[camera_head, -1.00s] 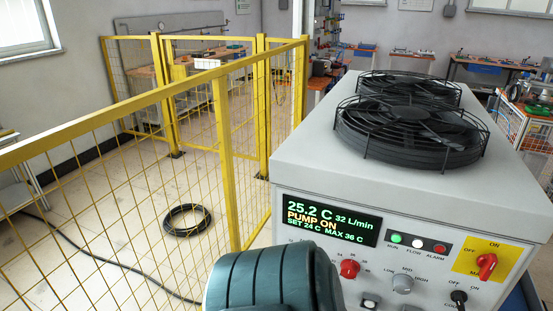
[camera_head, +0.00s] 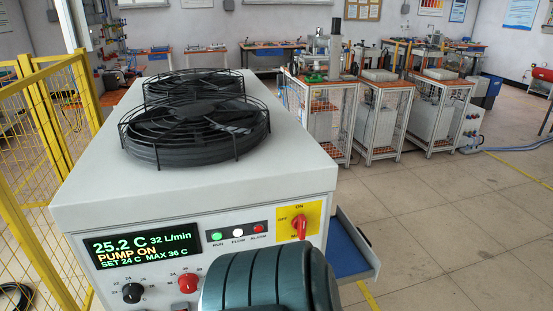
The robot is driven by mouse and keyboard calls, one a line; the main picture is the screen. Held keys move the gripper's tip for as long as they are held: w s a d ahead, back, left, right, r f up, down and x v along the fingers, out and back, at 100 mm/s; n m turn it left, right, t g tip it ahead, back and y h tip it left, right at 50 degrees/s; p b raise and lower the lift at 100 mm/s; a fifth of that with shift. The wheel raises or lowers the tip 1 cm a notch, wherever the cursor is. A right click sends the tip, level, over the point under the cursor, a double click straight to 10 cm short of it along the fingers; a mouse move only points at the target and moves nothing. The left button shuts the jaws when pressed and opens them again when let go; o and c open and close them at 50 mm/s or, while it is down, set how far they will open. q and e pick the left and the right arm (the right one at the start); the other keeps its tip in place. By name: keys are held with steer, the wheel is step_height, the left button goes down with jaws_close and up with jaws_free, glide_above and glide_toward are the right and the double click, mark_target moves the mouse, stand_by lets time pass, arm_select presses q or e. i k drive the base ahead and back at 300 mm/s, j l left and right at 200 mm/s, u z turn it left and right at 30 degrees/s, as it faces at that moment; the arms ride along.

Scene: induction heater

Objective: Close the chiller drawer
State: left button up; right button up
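The chiller (camera_head: 190,195) is a large pale box with two black caged fans on top and a control panel on its front. Its display reads 25.2 C and PUMP ON. A drawer (camera_head: 345,258) with a blue floor and pale rim stands open, jutting out from the chiller's right side. The drawer's near left part is hidden behind the chiller and a dark teal rounded part of my own body at the bottom middle. Neither gripper is in view.
A yellow mesh fence (camera_head: 45,140) stands close along the chiller's left side. Wire-sided machine stands (camera_head: 320,115) stand behind to the right. The tiled floor (camera_head: 440,230) to the right of the drawer is open.

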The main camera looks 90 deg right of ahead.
mark_target(350, 254)
steer(key=k+l+z, duration=0.25)
steer(key=z, duration=0.25)
steer(key=k+l+z, duration=0.2)
steer(key=z, duration=0.3)
steer(key=k+l+z, duration=0.15)
steer(key=l+z, duration=0.35)
steer(key=k+l+z, duration=0.1)
steer(key=l, duration=0.7)
steer(key=k+l+z, duration=0.15)
steer(key=l, duration=0.65)
steer(key=l+z, duration=0.1)
steer(key=l, duration=0.7)
steer(key=k, duration=0.05)
